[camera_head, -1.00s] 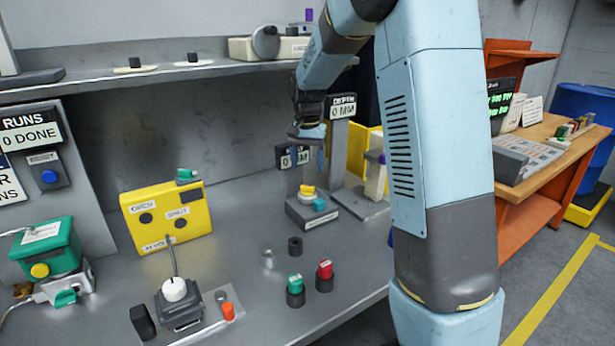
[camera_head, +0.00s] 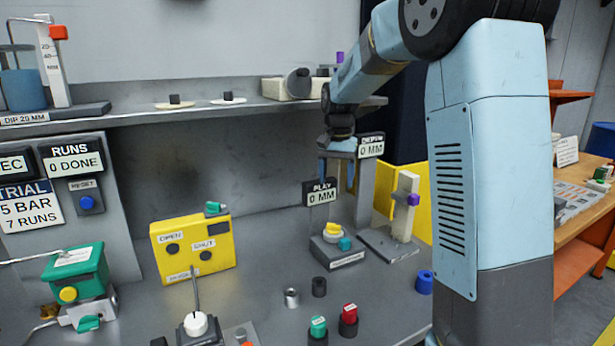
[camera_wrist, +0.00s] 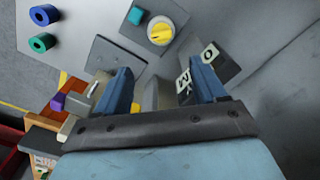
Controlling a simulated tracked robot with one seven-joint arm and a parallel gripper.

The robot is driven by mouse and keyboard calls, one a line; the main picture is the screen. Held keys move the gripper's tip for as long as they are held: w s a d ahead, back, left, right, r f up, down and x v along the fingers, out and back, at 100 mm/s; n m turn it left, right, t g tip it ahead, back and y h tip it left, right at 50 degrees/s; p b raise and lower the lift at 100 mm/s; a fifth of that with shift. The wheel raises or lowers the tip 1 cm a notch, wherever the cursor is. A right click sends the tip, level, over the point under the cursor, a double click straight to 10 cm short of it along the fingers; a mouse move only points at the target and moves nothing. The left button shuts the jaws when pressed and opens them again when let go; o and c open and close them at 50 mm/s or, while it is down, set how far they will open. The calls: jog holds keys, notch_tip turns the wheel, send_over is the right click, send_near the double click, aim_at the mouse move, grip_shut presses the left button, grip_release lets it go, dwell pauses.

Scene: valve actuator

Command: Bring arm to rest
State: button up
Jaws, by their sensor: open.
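My arm, light blue and grey, reaches up and over from the right in the head view. My gripper (camera_head: 337,168) points down above the back right of the grey bench (camera_head: 270,290), near the PLAY sign (camera_head: 320,192). In the wrist view its two blue fingers (camera_wrist: 162,90) are spread apart with nothing held between them. Below and in front of them is a grey fixture with a yellow knob (camera_wrist: 161,31) and a teal button (camera_wrist: 136,16). The same fixture (camera_head: 343,255) stands under my gripper in the head view, clear of it.
The DEPTH sign (camera_head: 371,146) and its grey post stand close beside my gripper. A shelf (camera_head: 200,112) runs along the wall behind. A yellow OPEN/SHUT box (camera_head: 193,245), a green valve unit (camera_head: 77,275), and several small rings and caps stand on the bench.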

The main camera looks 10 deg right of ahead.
jog(key=s+d+r+n+t, duration=0.1)
jog(key=s+r+n+t, duration=0.1)
jog(key=s, duration=1.4)
jog(key=s+d+r+n+t, duration=0.2)
jog(key=s+n+t, duration=0.1)
jog(key=s, duration=1.4)
jog(key=shift+s, duration=0.3)
